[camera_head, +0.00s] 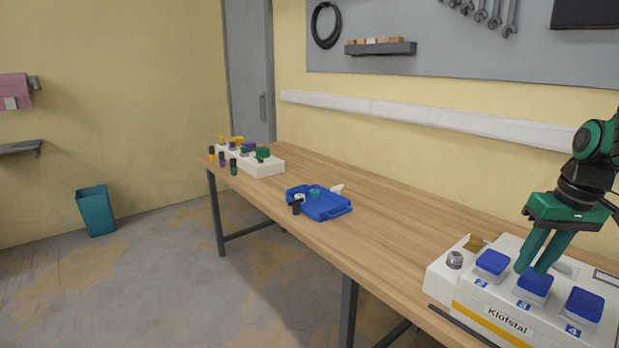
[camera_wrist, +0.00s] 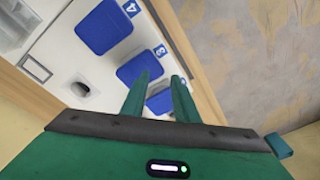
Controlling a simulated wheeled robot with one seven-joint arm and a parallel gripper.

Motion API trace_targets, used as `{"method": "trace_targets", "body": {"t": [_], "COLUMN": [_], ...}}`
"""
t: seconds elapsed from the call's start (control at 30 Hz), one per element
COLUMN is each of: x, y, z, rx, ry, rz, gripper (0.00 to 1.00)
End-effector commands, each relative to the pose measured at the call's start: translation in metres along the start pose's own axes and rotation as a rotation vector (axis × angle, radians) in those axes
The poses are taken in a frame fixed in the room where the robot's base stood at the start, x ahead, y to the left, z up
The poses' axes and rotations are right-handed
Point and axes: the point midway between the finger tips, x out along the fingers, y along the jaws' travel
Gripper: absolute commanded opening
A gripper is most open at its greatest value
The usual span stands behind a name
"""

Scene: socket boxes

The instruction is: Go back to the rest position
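My gripper (camera_head: 532,270) is green, points down, and hangs over the white socket box at the right of the head view. Its two fingers are apart with nothing seen between them. The white box (camera_head: 500,320) reads "Klofstal" and carries blue square covers labelled 2 (camera_head: 493,263), 3 (camera_head: 535,285) and 4 (camera_head: 584,304). The fingertips are at cover 3; I cannot tell whether they touch it. In the wrist view the fingers (camera_wrist: 160,78) reach over the blue covers (camera_wrist: 140,66), and partly hide the lowest one.
The wooden table (camera_head: 385,225) runs along the wall. A blue tray (camera_head: 325,207) with small parts stands mid-table. A white block (camera_head: 262,167) with several coloured pieces stands at the far end. A teal bin (camera_head: 96,212) is on the floor. The tabletop between tray and socket box is clear.

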Motion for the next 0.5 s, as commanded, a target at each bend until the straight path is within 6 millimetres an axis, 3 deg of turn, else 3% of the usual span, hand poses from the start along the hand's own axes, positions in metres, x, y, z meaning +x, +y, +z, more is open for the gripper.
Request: {"method": "trace_targets", "body": {"t": [0.03, 0.3, 0.4, 0.5], "x": [0.001, 0.024, 0.033, 0.039], "y": [-0.006, -0.021, -0.023, -0.024], "z": [0.024, 0.150, 0.183, 0.205], "rx": [0.051, 0.346, 0.424, 0.472], "ry": [-0.012, -0.091, -0.112, -0.125], "rz": [0.009, 0.066, 0.083, 0.094], "gripper": [0.27, 0.27, 0.27, 0.27]}}
